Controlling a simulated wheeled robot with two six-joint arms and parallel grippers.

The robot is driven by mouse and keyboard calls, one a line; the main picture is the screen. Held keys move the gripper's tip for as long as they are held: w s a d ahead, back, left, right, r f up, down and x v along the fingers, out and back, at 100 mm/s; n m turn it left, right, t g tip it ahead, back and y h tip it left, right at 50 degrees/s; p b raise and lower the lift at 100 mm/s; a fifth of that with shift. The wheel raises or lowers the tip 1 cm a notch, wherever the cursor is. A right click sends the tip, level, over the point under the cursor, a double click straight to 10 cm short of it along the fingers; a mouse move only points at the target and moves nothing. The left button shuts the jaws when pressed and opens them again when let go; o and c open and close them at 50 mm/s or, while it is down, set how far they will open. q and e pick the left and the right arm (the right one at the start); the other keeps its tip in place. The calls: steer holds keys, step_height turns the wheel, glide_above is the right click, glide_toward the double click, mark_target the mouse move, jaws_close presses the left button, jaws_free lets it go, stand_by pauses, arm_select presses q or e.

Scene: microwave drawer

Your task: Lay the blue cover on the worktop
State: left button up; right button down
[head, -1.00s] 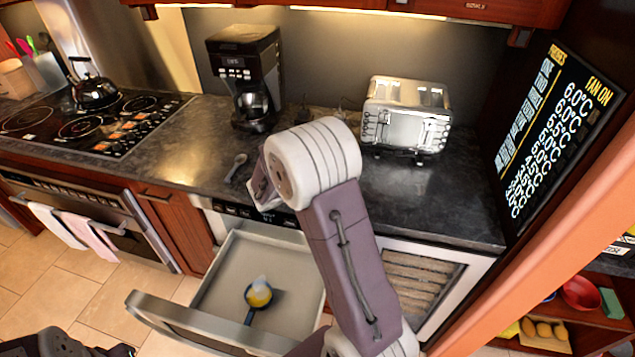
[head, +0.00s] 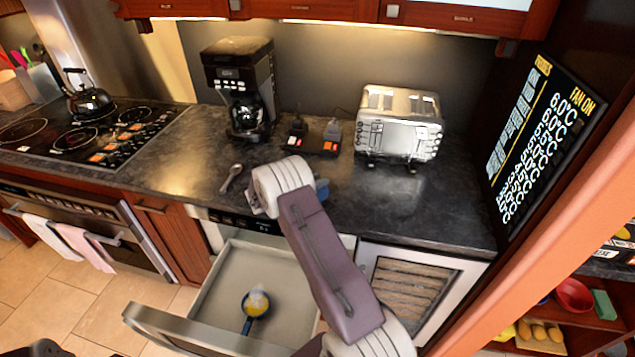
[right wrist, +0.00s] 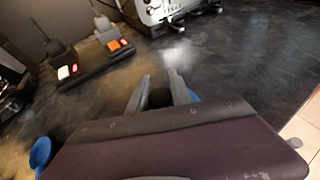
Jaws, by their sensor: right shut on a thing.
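The blue cover (right wrist: 192,97) is mostly hidden by my right gripper. In the right wrist view, some blue shows beside the fingers, and more blue shows at the lower left edge, which may be another part of it. My right gripper (right wrist: 159,86) is shut on a dark part between its fingers, which looks like the cover's knob. In the head view a bit of the blue cover (head: 322,187) shows beside my right wrist, over the dark worktop (head: 400,195). I cannot tell whether the cover touches the worktop.
The open drawer (head: 220,300) below holds a small blue pan (head: 256,305) with yellow contents. The worktop's right part is clear.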

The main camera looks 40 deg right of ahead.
steer(key=shift+w+f, duration=0.15)
steer(key=shift+f, duration=0.45)
steer(key=shift+f, duration=0.1)
steer(key=c, duration=1.2)
jaws_free()
steer(key=shift+o, duration=0.2)
